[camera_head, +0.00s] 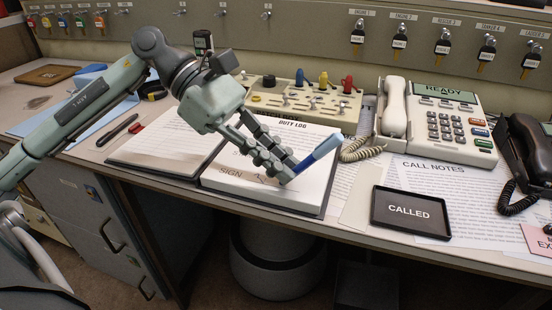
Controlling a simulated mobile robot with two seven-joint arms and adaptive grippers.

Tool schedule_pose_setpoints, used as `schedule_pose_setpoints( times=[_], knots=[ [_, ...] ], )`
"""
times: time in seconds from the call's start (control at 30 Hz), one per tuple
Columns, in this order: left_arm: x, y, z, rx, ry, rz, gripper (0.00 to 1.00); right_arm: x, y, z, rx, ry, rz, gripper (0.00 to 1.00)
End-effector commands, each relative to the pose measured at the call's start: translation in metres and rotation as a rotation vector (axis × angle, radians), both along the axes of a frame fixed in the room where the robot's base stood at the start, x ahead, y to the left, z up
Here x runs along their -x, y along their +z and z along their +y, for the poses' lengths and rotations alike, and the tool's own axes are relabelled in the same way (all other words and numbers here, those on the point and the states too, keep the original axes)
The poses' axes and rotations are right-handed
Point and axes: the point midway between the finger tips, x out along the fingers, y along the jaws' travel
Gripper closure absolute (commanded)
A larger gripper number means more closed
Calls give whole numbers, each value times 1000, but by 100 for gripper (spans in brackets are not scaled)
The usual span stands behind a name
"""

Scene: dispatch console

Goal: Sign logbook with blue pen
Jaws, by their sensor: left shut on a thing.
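The duty log (248,189) lies open on the desk near its front edge, with the word SIGN on its right page. My left gripper (287,172) is over the right page and is shut on the blue pen (320,152). The pen is tilted, with its upper end pointing up and to the right. Its lower end is hidden by the fingers, so I cannot tell whether it touches the page. A dark mark shows on the page beside the fingers. My right gripper does not show.
A black pen (117,130) lies left of the logbook. Behind it stands a switch panel (285,100) with coloured plugs. To the right are a white phone (436,122), a CALLED tray (411,212), call notes (470,190) and a black phone (525,150). Keys hang on the back board.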

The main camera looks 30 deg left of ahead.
Motion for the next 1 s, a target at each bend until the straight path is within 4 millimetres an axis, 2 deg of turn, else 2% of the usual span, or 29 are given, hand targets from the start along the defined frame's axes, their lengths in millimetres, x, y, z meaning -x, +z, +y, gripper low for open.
schedule_pose_setpoints(
  times=[0.73,1.0],
  knots=[
    [-12,0,-16,0,-1,-1,100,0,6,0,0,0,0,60],
    [-11,-3,-14,0,1,-2,100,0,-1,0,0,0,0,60]
  ],
)
